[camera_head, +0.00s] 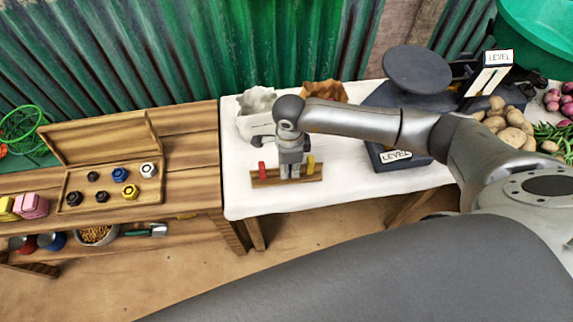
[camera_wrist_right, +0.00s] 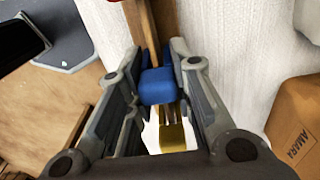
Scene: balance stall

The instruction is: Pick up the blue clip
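The blue clip (camera_wrist_right: 157,86) sits between the two fingers of my right gripper in the wrist view. The pads of my right gripper (camera_wrist_right: 157,72) come right up against its sides. In the head view my right gripper (camera_head: 290,172) points down at the middle of the wooden rail (camera_head: 278,181) and hides the blue clip. A red clip (camera_head: 262,170) stands on the rail to the left and a yellow clip (camera_head: 311,165) to the right. The yellow clip also shows below the blue one in the wrist view (camera_wrist_right: 173,135). My left gripper is out of view.
The rail lies on a white-covered table (camera_head: 350,178) near its front edge. A dark scale (camera_head: 418,72) stands behind my right arm, with potatoes (camera_head: 505,122) to its right. An open wooden case (camera_head: 70,208) of knobs is on the left bench. Crumpled bags (camera_head: 256,103) stand behind the rail.

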